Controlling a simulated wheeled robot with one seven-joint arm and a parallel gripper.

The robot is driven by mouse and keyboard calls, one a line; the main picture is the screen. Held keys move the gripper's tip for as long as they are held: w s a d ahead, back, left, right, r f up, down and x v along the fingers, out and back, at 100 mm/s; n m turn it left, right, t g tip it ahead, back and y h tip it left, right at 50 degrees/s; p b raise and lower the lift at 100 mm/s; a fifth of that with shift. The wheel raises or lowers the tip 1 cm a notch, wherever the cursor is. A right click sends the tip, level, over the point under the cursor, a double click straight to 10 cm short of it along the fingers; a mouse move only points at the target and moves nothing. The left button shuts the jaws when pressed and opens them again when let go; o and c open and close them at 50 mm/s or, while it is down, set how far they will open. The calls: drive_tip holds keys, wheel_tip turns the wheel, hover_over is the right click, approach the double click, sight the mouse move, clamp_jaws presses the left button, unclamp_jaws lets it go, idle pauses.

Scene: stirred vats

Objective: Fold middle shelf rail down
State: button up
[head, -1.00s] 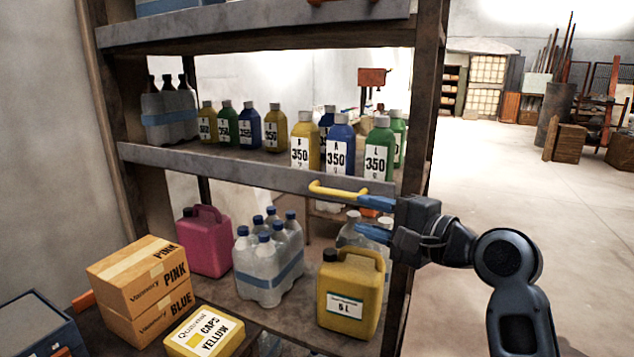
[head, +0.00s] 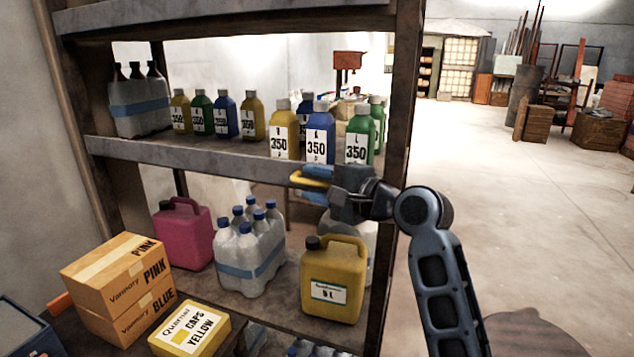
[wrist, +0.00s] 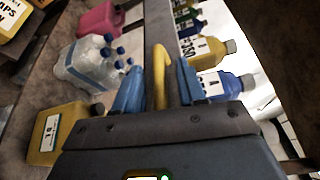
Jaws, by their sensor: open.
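The middle shelf rail (head: 190,152) is a grey bar along the front edge of the middle shelf, standing up in front of the bottles. Its yellow handle (head: 312,180) sticks out near the right end. My gripper (head: 310,177) is at the handle. In the wrist view the yellow handle (wrist: 160,72) lies between the two blue fingers (wrist: 157,85), which stand apart on either side of it. The gripper is open; part of the handle is hidden by the fingers in the head view.
Several labelled bottles (head: 318,135) stand behind the rail. Below are a yellow canister (head: 332,280), a bottle pack (head: 245,250), a pink canister (head: 183,235) and boxes (head: 120,285). A shelf post (head: 395,150) stands just right of the handle.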

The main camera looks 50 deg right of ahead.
clamp_jaws()
idle(0.3)
drive_tip(key=shift+f, duration=0.1)
wheel_tip(320, 180, down, 7)
drive_tip(key=n+t+y+b, duration=0.4)
drive_tip(key=n+b, duration=1.4)
drive_tip(key=b, duration=1.1)
drive_tip(key=shift+a+t+y, duration=0.2)
drive_tip(key=shift+t+y, duration=0.2)
drive_tip(key=shift+s+r, duration=0.1)
drive_tip(key=shift+r, duration=0.1)
